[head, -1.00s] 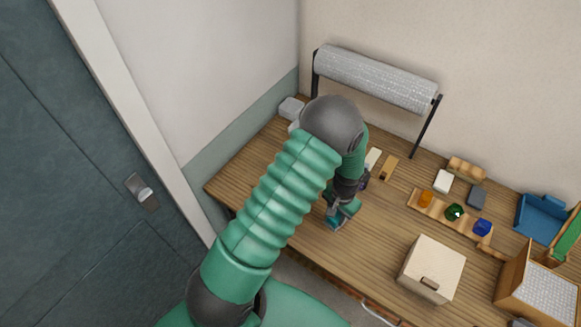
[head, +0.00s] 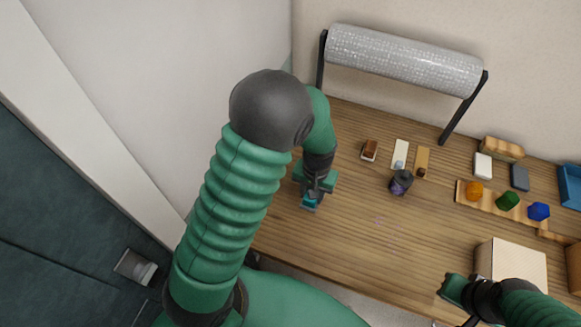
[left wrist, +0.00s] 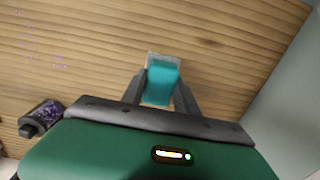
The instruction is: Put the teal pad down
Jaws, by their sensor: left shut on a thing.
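The teal pad (head: 309,204) is between the fingers of my left gripper (head: 313,195), over the left part of the wooden table. In the left wrist view the teal pad (left wrist: 162,82) shows between the two dark fingertips (left wrist: 160,92), with a pale, greyish far edge. The fingers are shut on it. I cannot tell whether the pad touches the table top (head: 345,235). My right gripper (head: 453,289) is at the lower right in the head view, by the pale box; its fingers are too unclear to judge.
Faint purple specks (head: 385,225) lie on the table. A brown block (head: 370,150), a pale box (head: 512,262) and a bubble-wrap roll (head: 402,60) are around. Wood near the pad is bare.

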